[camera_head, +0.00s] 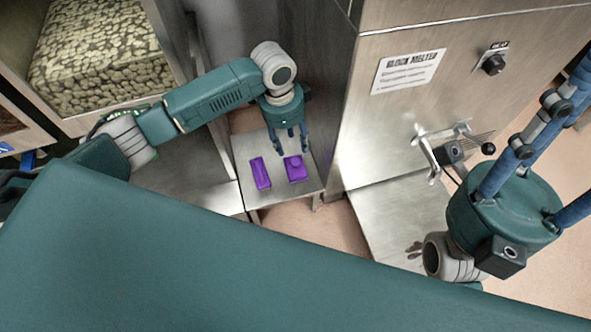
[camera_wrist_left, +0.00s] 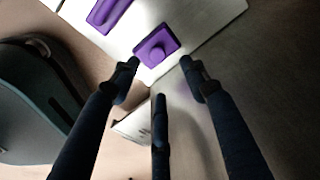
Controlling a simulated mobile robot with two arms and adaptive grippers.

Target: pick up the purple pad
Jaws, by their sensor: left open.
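Two purple pieces lie on a small metal table (camera_head: 239,160). One is a squarish purple block with a round knob on top (camera_head: 295,170); it also shows in the left wrist view (camera_wrist_left: 157,48). The other is a longer, narrow purple piece with a raised bar (camera_head: 260,173), at the top left of the wrist view (camera_wrist_left: 108,12). I cannot tell which one is the pad. My left gripper (camera_head: 290,144) is open and empty, its fingers pointing down above the squarish block. My right gripper (camera_head: 505,213) is at the right edge, its fingertips cut off.
A steel cabinet labelled block melter (camera_head: 405,115) stands right of the small table, with a knob and a lever handle (camera_head: 445,145). A bin of pale pebble-like pieces (camera_head: 95,58) is at the upper left. A metal surface (camera_head: 195,180) adjoins the table on its left.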

